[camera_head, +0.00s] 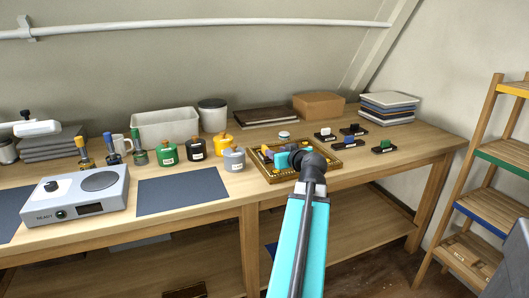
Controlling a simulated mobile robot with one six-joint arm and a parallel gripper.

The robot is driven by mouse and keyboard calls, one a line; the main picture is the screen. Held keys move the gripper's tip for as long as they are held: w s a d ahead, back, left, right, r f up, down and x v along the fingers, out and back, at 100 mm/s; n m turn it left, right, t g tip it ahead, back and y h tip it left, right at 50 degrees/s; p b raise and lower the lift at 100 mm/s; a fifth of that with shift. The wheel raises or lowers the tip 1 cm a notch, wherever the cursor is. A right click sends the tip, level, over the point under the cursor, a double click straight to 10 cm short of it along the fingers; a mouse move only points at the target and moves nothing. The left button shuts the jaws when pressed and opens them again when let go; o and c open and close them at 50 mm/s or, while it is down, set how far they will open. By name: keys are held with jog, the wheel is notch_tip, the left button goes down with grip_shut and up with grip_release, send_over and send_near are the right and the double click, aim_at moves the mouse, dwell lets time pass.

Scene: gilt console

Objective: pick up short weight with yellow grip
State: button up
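A row of short, squat, round pieces with knobs on top stands left of centre on the bench. A green one (167,154) and a black one (196,150) have orange-yellow knobs. A yellow one (223,147) stands behind a grey one (234,159). Slimmer pieces farther left include one with a yellow top (81,150). I cannot tell for sure which is the short weight with the yellow grip. My gripper (279,158) is over the gilt-edged tray, right of the squat pieces and apart from them. My arm partly hides it and the tray; its fingers are too small to read.
The gilt-edged tray (257,168) holds small coloured pieces. A white bin (165,126) stands behind. Small labelled stands (383,149) sit at right. A ladder shelf (483,160) is far right.

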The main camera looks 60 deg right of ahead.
jog(key=shift+w+d+p, duration=0.25)
jog(key=shift+w+p, duration=0.05)
jog(key=shift+p, duration=2.5)
jog(key=p, duration=0.6)
jog(key=shift+w+f, duration=0.15)
jog(key=shift+f, duration=0.05)
jog(key=shift+f+p+x, duration=0.2)
jog(key=shift+p+x, duration=0.3)
jog(key=shift+x, duration=2.45)
jog(key=shift+d, duration=0.1)
jog(key=shift+p+x, duration=0.5)
jog(key=shift+x, duration=0.3)
jog(key=shift+p+x, duration=0.6)
jog(key=shift+x, duration=1.1)
jog(key=shift+f, duration=0.15)
